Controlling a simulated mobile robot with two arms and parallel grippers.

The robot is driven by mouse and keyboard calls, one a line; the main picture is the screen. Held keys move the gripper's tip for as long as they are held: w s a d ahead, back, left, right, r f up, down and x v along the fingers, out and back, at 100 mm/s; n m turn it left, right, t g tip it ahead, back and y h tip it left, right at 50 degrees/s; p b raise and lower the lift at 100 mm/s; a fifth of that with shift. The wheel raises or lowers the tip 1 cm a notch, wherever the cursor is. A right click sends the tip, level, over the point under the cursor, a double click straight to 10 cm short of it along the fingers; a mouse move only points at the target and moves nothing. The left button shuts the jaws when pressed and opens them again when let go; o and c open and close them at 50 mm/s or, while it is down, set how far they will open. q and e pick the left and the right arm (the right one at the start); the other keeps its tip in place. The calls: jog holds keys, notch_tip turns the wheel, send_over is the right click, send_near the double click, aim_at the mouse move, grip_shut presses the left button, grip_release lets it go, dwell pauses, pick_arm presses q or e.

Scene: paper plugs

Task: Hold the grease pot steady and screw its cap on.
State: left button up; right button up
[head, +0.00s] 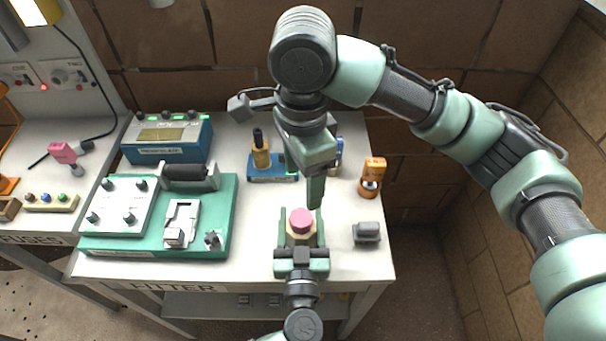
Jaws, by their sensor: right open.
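The grease pot (301,240), tan-sided, stands near the front edge of the white bench, between the fingers of my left gripper (301,222). The fingers lie against both its sides. The round pink cap (301,219) is on top of the pot; I cannot tell how far its thread is engaged. My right gripper (315,204) points down just above and behind the cap, apart from it as far as I can see. It is open and empty, seen nearly edge-on, so one finger hides the other.
A grey block (367,232) and an orange device (372,178) stand to the right. A blue-based stand (270,172) with a brass piece is behind. A green machine (226,205) fills the left of the bench. A brick wall rises behind.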

pick_arm(q)
jog(key=o, duration=0.3)
jog(key=shift+s, duration=0.1)
jog(key=s+b, duration=0.1)
jog(key=s, duration=0.5)
jog(key=shift+s+f, duration=0.1)
jog(key=shift+s, duration=0.7)
jog(key=shift+a, duration=0.1)
